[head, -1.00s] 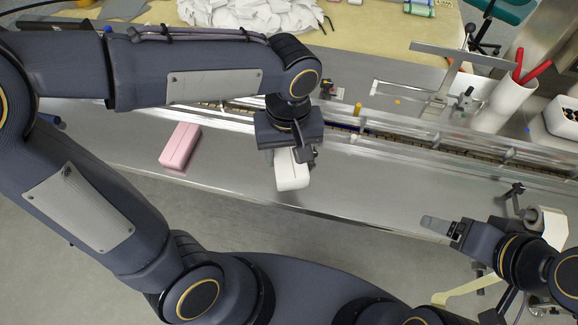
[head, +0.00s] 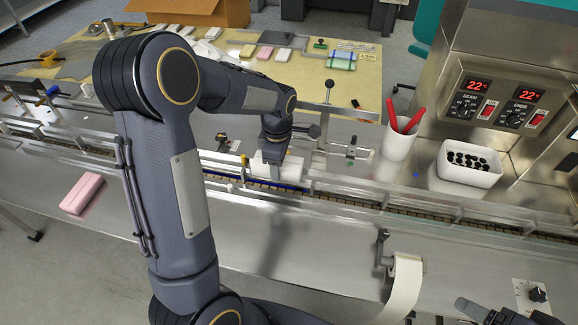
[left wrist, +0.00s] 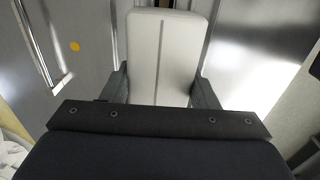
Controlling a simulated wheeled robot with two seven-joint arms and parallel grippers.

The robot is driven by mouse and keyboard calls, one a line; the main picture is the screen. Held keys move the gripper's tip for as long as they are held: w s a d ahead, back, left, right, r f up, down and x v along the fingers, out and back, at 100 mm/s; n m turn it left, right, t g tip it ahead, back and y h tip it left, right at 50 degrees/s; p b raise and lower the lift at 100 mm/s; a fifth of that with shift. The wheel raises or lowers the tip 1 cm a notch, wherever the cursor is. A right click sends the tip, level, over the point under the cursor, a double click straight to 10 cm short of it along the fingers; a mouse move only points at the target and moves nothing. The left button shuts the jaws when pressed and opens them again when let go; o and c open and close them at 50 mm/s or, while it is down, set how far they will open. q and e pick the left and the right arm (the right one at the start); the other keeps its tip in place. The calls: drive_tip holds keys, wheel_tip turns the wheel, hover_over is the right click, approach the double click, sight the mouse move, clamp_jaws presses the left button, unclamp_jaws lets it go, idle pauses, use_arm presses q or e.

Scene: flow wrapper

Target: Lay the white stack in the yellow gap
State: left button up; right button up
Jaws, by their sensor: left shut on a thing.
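My left gripper (head: 275,155) is shut on the white stack (head: 288,172) and holds it at the conveyor channel (head: 400,207). In the left wrist view, the white stack (left wrist: 160,45) sits between the two dark fingers (left wrist: 160,92), its long side pointing away from the palm. I cannot tell whether the stack touches the channel floor. A yellow dot (left wrist: 74,47) lies on the metal deck to its left in that view. The yellow gap itself is not clearly seen; the arm and stack cover part of the channel. My right gripper (head: 472,308) shows only partly at the bottom right.
A pink stack (head: 82,193) lies on the front metal ledge at left. Clear rails border the channel. A white cup with red-handled tools (head: 397,150) and a white bin of black parts (head: 466,165) stand behind the conveyor at right. The front ledge is otherwise mostly clear.

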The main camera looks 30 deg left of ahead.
use_arm(q)
drive_tip(key=shift+a+f+b, duration=0.1)
drive_tip(key=shift+f+b, duration=0.45)
drive_tip(key=shift+f, duration=0.25)
wheel_tip(320, 180, down, 5)
drive_tip(key=b, duration=0.3)
drive_tip(key=shift+b, duration=0.4)
drive_tip(key=shift+s, duration=0.15)
drive_tip(key=shift+f, duration=0.1)
